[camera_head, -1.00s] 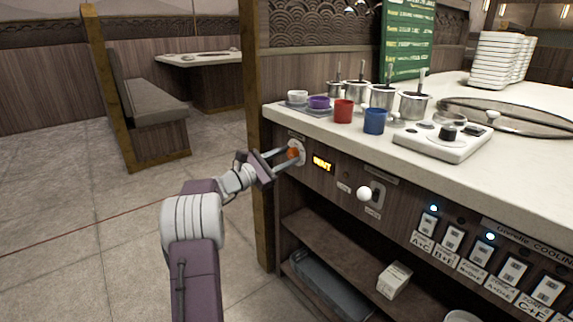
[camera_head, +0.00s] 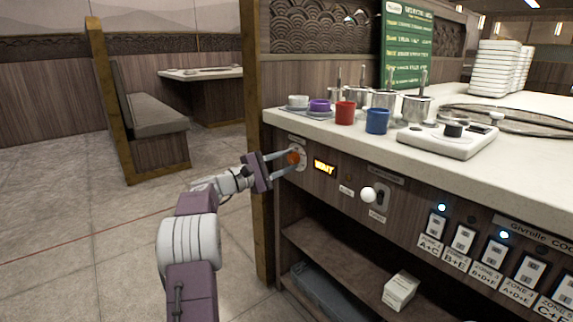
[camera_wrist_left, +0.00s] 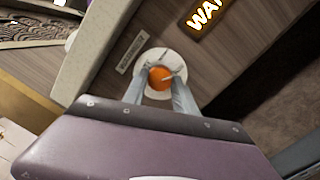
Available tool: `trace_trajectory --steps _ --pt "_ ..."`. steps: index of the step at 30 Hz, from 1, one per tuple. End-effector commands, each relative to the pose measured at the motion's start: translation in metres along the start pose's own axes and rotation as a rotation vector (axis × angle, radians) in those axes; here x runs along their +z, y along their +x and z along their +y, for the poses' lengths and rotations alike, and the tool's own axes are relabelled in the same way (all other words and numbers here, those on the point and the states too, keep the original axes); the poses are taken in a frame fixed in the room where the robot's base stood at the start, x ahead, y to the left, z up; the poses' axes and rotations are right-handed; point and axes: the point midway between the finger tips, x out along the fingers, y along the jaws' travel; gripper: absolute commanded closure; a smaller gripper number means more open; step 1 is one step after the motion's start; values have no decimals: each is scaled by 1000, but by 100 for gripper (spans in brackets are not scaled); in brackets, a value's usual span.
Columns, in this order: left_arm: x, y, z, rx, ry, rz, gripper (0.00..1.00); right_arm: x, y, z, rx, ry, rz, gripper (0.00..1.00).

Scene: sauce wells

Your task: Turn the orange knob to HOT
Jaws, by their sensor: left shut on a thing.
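The orange knob (camera_head: 293,159) sits on a round white dial plate on the wooden counter front. My left gripper (camera_head: 287,161) reaches it from the left, with its two fingers shut on the knob's sides. In the left wrist view, the orange knob (camera_wrist_left: 160,77) shows between the fingertips, on the white dial plate (camera_wrist_left: 166,57). A lit amber display (camera_head: 324,167) to the right of the knob seems to read "WAIT"; it is partly cut off in the left wrist view. The dial's markings are too small to read. My right gripper is not in view.
A white ball-ended lever (camera_head: 368,195) and several zone switches (camera_head: 464,238) are further right on the panel. Red (camera_head: 345,113) and blue (camera_head: 377,121) cups stand on the counter above. A wooden post (camera_head: 254,130) stands beside the knob. An open shelf (camera_head: 330,252) lies below.

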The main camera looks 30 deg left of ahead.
Motion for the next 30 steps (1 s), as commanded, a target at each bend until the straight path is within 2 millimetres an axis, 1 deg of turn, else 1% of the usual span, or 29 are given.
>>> trace_trajectory --steps 14,15,16,17,26,29,30 --pt "0 0 -1 -4 11 0 100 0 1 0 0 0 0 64" --pt "0 0 -1 -4 11 0 56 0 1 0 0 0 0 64" --pt "0 0 -1 -3 11 0 47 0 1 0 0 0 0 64" --pt "0 0 -1 -3 11 -1 45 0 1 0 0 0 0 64" --pt "0 -2 0 -2 11 0 45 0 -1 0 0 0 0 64" --pt "1 -14 4 -2 8 2 45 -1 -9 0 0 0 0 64" --pt "1 -23 5 -1 8 3 45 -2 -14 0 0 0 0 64"
